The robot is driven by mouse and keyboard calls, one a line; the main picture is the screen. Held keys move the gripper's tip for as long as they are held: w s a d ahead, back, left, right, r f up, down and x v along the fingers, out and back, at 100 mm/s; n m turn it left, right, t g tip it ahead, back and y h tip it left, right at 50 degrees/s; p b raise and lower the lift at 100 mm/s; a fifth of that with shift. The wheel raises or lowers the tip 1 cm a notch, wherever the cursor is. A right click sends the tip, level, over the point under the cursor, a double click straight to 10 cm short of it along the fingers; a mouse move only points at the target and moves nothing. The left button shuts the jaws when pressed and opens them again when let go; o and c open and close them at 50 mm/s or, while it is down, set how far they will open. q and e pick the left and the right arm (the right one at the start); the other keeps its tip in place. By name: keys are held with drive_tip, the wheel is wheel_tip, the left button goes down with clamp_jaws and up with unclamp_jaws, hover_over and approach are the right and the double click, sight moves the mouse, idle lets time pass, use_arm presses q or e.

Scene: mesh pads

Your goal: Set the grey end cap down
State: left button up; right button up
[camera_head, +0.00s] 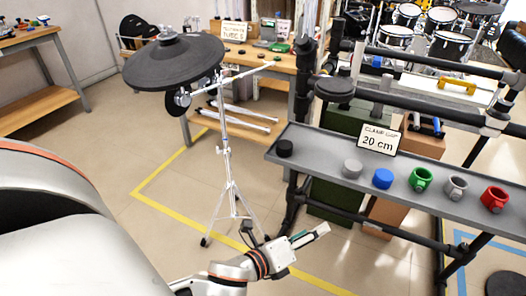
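A short grey cylinder that looks like the grey end cap (352,168) stands on the long grey tray (330,148), between a black cap (284,148) and a blue cap (383,179). My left gripper (320,232) is low in front of the tray, over the floor and apart from the caps. Its fingers are seen from the side, pointing right. I cannot tell whether they are open or shut, and no object shows between them. My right gripper is not in view.
A green clamp (422,180), a grey clamp (455,188) and a red clamp (494,199) stand farther right on the tray. A sign (379,139) reads "20 cm". A black drum pad (174,62) on a tripod stand (229,172) rises left of the tray.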

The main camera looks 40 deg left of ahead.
use_arm(q)
drive_tip(key=s+f+n+g, duration=0.2)
drive_tip(key=s+f+n, duration=0.2)
drive_tip(key=s+n, duration=0.6)
drive_tip(key=s+d+f+n+g, duration=0.1)
drive_tip(key=s+f+n, duration=0.3)
drive_tip(key=s+n, duration=0.6)
drive_tip(key=shift+n+g, duration=0.4)
drive_tip(key=shift+n, duration=0.3)
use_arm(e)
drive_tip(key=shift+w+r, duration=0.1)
use_arm(q)
drive_tip(key=shift+s+d+f, duration=0.1)
